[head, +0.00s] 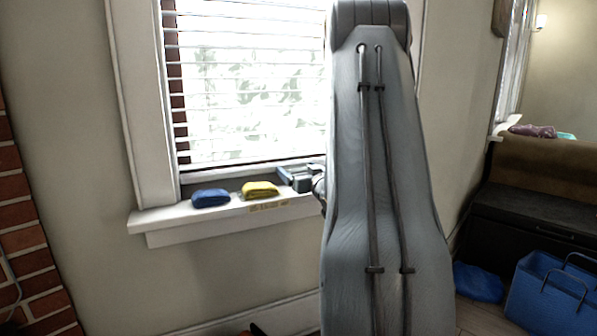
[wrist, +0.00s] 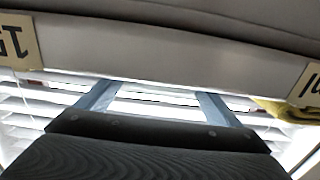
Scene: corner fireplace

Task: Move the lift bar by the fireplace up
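The lift bar appears to be the bottom rail (head: 245,168) of the white window blind, low in the window near the sill, right of the brick fireplace. My gripper (head: 300,178) is at the sill by the right part of that rail, partly hidden behind my arm in the head view. In the wrist view my gripper (wrist: 155,98) has its two blue-grey fingers well apart, with nothing seen between them but bright blind slats (wrist: 160,105). Whether the fingers touch the rail cannot be told.
A blue cloth (head: 210,198) and a yellow cloth (head: 260,189) lie on the sill (head: 160,219), left of my gripper. Brick (head: 30,235) edges the left side. A blue bag (head: 552,292) and dark bench (head: 530,215) stand at right. My arm hides the middle.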

